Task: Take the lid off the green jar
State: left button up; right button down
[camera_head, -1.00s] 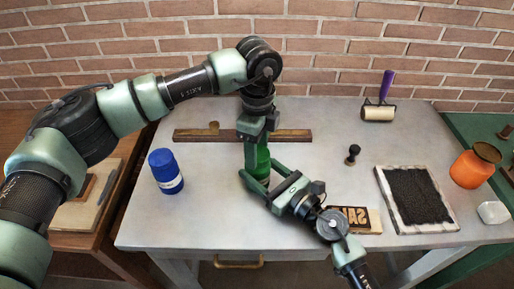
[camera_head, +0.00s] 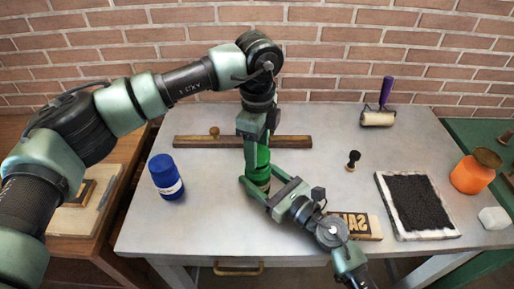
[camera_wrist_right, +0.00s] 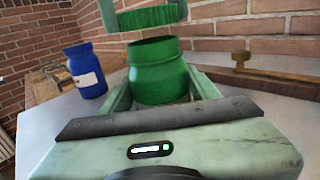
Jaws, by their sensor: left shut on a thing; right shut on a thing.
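The green jar (camera_wrist_right: 157,72) stands with its mouth open in the right wrist view. Its green ridged lid (camera_wrist_right: 148,17) is just above the mouth, with a clear gap between them. My left gripper (camera_head: 258,143) reaches down from above and is shut on the lid; its fingers flank the lid in the wrist view. My right gripper (camera_head: 258,187) comes from the front right and is shut on the jar's body, one finger on each side. In the head view the jar (camera_head: 259,174) is partly hidden by both grippers.
A blue jar (camera_head: 166,177) stands left on the grey table (camera_head: 210,220). A wooden bar (camera_head: 200,141) lies behind.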

pick_arm(q)
jog(key=shift+r, duration=2)
pick_arm(e)
jog(key=shift+c, duration=1.5)
grip_release()
jog(key=shift+d, duration=0.1)
